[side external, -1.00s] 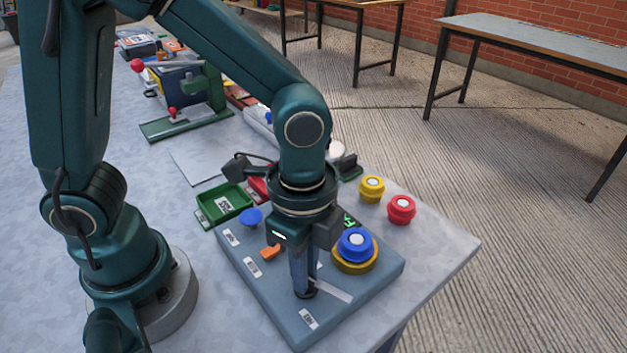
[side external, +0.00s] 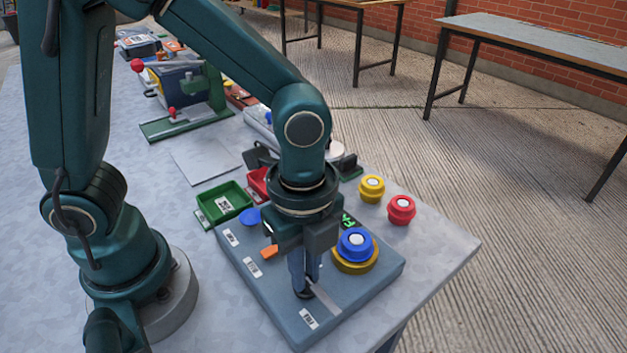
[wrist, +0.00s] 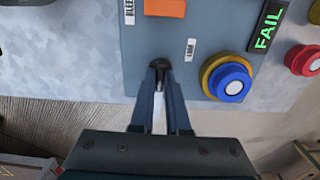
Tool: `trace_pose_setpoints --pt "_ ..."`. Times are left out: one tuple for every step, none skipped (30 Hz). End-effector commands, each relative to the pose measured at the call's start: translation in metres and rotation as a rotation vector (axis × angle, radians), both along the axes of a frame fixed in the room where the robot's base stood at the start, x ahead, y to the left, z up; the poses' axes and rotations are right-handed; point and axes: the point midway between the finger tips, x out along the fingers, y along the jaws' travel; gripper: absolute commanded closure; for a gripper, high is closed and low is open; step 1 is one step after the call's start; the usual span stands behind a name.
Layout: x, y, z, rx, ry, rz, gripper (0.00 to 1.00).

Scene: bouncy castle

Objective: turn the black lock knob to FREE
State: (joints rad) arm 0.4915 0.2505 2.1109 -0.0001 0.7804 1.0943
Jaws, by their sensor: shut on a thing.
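The black lock knob (wrist: 159,68) sits near the front edge of the blue-grey panel (wrist: 190,22). My gripper (side external: 304,290) points down over the panel and is shut on the knob, which also shows between the fingertips in the side view (side external: 305,294). In the wrist view the fingers (wrist: 159,80) hold the knob from both sides and partly cover it. A pale strip runs beside the knob on the panel. The labels near the knob are too small to read, so its setting cannot be told.
A blue button on a yellow ring (side external: 355,245) stands right of my gripper. An orange switch (side external: 269,252) and a blue knob (side external: 250,217) lie to its left. A small display (wrist: 267,27) reads FAIL in green. Yellow (side external: 372,188) and red (side external: 401,209) buttons stand behind the panel.

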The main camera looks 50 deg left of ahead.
Motion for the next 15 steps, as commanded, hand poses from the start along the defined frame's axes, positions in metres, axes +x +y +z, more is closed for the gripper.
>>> trace_pose_setpoints --pt "0.0002 -0.0004 0.0009 -0.001 -0.002 -0.002 1.0" --pt "0.0002 -0.0004 0.0009 -0.001 -0.002 -0.002 1.0" --pt "0.0002 -0.0004 0.0009 -0.001 -0.002 -0.002 1.0" --pt "0.0002 -0.0004 0.0009 -0.001 -0.002 -0.002 1.0" --pt "0.0002 -0.0004 0.0009 -0.001 -0.002 -0.002 1.0" --pt "0.0002 -0.0004 0.0009 -0.001 -0.002 -0.002 0.71" --pt "0.0002 -0.0004 0.0009 -0.001 -0.002 -0.002 0.6" --pt "0.0002 -0.0004 0.0008 -0.001 -0.002 -0.002 0.56" --pt "0.0002 -0.0004 0.0007 -0.001 -0.001 -0.002 0.56" --pt "0.0002 -0.0003 0.0006 -0.001 -0.001 -0.001 0.56" --pt "0.0001 -0.0003 0.0005 -0.001 -0.001 -0.001 0.56" --pt "0.0001 -0.0003 0.0004 -0.001 -0.001 -0.001 0.56" --pt "0.0001 -0.0003 0.0004 -0.001 -0.001 -0.001 0.56" --pt "0.0001 -0.0002 0.0003 -0.001 -0.001 -0.001 0.56" --pt "0.0001 -0.0002 0.0003 0.0 -0.001 -0.001 0.56"
